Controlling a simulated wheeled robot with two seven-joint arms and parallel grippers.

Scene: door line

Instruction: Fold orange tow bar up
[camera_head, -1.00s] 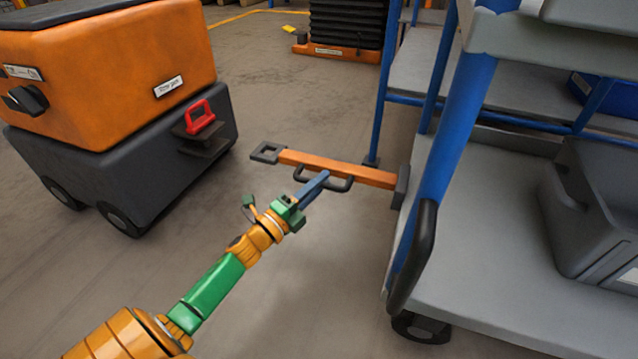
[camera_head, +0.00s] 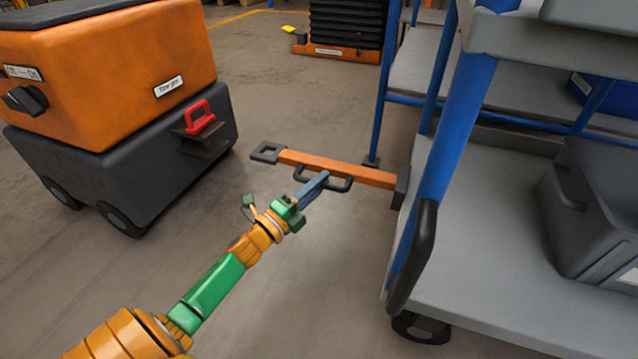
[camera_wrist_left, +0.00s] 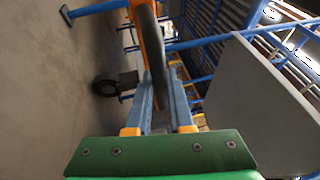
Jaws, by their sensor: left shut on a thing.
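The orange tow bar (camera_head: 338,168) reaches out to the left from a dark hinge block (camera_head: 401,186) on the blue and grey cart. It lies roughly level above the floor, with a dark square loop (camera_head: 266,153) at its free end. A dark handle (camera_head: 338,186) runs along its near side. My left gripper (camera_head: 319,180) is shut on this handle. In the left wrist view the dark handle (camera_wrist_left: 152,40) passes between my two blue fingers (camera_wrist_left: 161,90), with part of the orange bar beside it. My right gripper is in neither view.
The cart (camera_head: 500,262) fills the right side, with a dark push handle (camera_head: 412,258) and a grey crate (camera_head: 600,215) on its deck. An orange and dark tugger (camera_head: 120,75) with a red hitch (camera_head: 199,117) stands at left. Bare floor lies between them.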

